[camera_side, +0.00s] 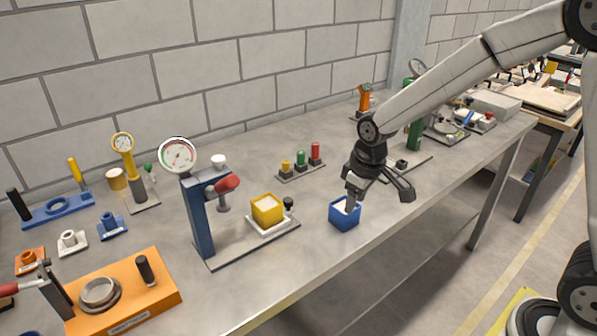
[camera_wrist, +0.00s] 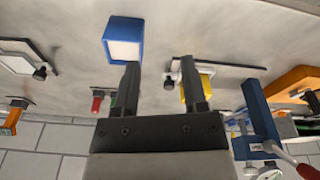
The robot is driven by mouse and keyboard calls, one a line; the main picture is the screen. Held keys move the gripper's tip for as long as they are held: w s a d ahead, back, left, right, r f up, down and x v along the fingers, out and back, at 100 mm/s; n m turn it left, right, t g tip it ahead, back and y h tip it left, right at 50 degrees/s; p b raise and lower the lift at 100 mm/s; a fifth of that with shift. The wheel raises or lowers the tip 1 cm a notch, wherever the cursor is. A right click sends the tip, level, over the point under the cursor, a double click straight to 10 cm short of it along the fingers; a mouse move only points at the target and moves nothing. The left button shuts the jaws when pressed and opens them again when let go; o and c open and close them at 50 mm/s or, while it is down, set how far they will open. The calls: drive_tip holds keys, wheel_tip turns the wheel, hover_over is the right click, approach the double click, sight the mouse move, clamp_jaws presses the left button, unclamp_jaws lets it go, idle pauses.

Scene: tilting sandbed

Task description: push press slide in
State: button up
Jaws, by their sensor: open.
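The press (camera_side: 199,222) has a dark blue column, a round gauge, a red-gripped lever and a grey base plate. Its white slide (camera_side: 262,229) sits out to the right of the ram, with a black knob (camera_side: 288,203) at its outer end. A yellow box with a pale top (camera_side: 267,212) rests on the slide. A blue box with a pale top (camera_side: 344,217) stands on the bench to the right. My gripper (camera_side: 379,199) is open and empty, with one finger overlapping the blue box in view; contact cannot be told. The wrist view shows both fingers (camera_wrist: 160,76), blue box (camera_wrist: 124,42) and yellow box (camera_wrist: 190,84).
An orange fixture (camera_side: 128,292) stands at the front left. A stand with yellow, green and red buttons (camera_side: 301,161) is behind the boxes. A green press (camera_side: 414,131) stands behind my arm. The bench's front edge lies close to the blue box.

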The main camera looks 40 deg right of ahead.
sight(288, 199)
drive_tip(key=shift+w+a+f+n+g, duration=0.25)
drive_tip(key=shift+w+a+n, duration=0.65)
drive_tip(key=shift+w, duration=2.15)
drive_tip(key=shift+w+a+f+n+g, duration=0.35)
drive_tip(key=shift+w+n, duration=0.75)
drive_tip(key=shift+w, duration=2)
drive_tip(key=shift+w+a+f+n+g, duration=0.2)
drive_tip(key=shift+w+a+n, duration=0.8)
drive_tip(key=shift+w, duration=2.05)
drive_tip(key=shift+r, duration=0.15)
drive_tip(key=shift+f, duration=3.9)
clamp_jaws()
drive_tip(key=shift+r, duration=0.1)
